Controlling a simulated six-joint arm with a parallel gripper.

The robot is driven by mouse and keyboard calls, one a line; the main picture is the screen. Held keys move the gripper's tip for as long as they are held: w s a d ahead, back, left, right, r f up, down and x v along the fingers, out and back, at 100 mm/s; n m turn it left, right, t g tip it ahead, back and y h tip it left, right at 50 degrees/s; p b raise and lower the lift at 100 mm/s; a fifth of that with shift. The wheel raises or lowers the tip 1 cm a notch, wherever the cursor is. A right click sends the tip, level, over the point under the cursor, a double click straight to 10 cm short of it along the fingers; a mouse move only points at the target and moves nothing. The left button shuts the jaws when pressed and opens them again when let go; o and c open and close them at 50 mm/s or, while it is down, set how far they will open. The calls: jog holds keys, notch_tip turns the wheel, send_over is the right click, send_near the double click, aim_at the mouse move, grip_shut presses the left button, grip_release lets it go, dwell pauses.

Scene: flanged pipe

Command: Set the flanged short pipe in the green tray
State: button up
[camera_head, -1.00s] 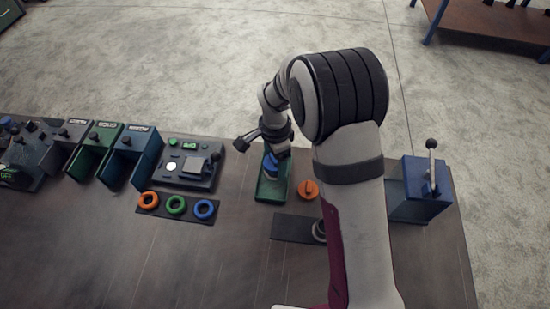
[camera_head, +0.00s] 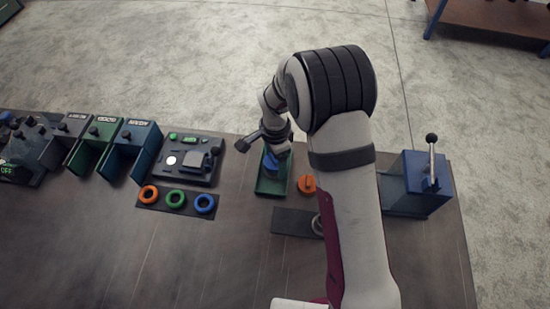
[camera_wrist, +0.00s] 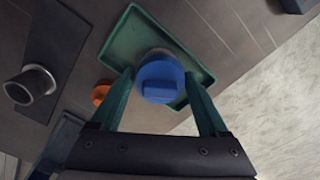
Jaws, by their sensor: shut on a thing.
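The green tray (camera_wrist: 122,45) lies beyond the pipe in that view. In the head view the blue piece (camera_head: 270,160) appears within the outline of the green tray (camera_head: 272,187), below my wrist. I cannot tell whether the pipe touches the tray floor, because its lower end is hidden.
An orange round piece (camera_head: 307,184) sits right of the tray. A dark plate (camera_head: 292,222) with a grey pipe stub (camera_wrist: 28,85) lies in front. A blue box with a lever (camera_head: 425,175) stands at right. Rings (camera_head: 175,199) and a control panel (camera_head: 188,160) are at left.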

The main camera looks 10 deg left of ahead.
jog(key=o, duration=1.4)
jog(key=shift+r, duration=3.55)
jog(key=s+d+r+n, duration=0.2)
jog(key=s+d+r, duration=0.5)
jog(key=r, duration=0.2)
jog(key=s+d+r+n+y, duration=0.1)
jog(key=s+d, duration=0.2)
jog(key=s, duration=0.6)
jog(key=s+d+r+n, duration=0.2)
jog(key=s+d, duration=0.1)
jog(key=s, duration=0.6)
jog(key=shift+s+y, duration=0.4)
jog(key=shift+r, duration=0.1)
